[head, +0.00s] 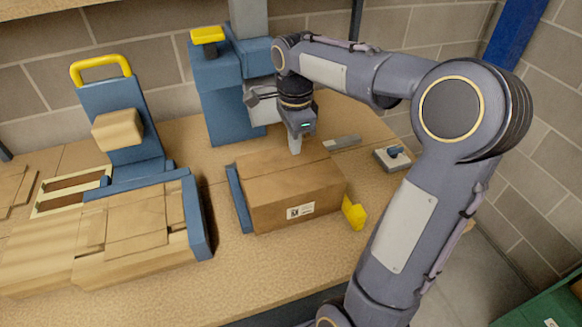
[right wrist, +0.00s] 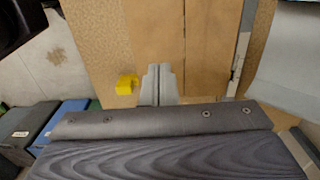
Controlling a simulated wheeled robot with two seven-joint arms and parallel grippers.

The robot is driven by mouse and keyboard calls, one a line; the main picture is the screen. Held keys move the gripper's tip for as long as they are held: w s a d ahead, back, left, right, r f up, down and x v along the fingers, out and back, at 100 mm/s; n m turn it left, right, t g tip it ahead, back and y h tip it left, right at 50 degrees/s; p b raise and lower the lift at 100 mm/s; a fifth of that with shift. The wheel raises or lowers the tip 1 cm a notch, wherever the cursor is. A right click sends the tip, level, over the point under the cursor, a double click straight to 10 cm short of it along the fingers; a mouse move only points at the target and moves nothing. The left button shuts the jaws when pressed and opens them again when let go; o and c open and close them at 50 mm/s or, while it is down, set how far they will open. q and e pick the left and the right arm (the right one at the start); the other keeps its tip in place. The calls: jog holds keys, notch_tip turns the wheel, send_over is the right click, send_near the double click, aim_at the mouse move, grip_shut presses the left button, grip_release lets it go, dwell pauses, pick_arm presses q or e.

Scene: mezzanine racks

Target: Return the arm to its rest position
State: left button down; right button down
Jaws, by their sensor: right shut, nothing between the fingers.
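My right arm reaches in from the right of the head view and bends over the workbench. Its gripper (head: 295,146) points down just above the back part of a closed brown cardboard box (head: 296,190). The gripper is shut and empty. In the right wrist view its two fingers (right wrist: 159,84) are together, with the box (right wrist: 205,45) beyond them. I cannot tell whether the fingertips touch the box. My left gripper does not show in either view.
A yellow piece (head: 354,212) sits at the box's right front corner. A blue stop (head: 239,198) stands at its left. A blue machine (head: 222,90) stands behind. A small grey device (head: 392,159) lies right. Flat cardboard (head: 135,235) fills the bench's left. A brick wall (head: 150,38) closes the back.

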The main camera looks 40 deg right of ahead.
dwell(0.3)
jog(key=s+a+f+n+t+y, duration=0.2)
jog(key=s+a+n, duration=0.5)
jog(key=s+n, duration=0.2)
jog(key=s+a+f+n+t+y, duration=0.1)
jog(key=s+a+n+t, duration=0.2)
jog(key=s+a+n, duration=0.4)
jog(key=s+n, duration=0.2)
jog(key=n, duration=0.2)
jog(key=shift+f+t+y, duration=0.3)
jog(key=shift+f+y, duration=0.05)
jog(key=shift+y, duration=0.05)
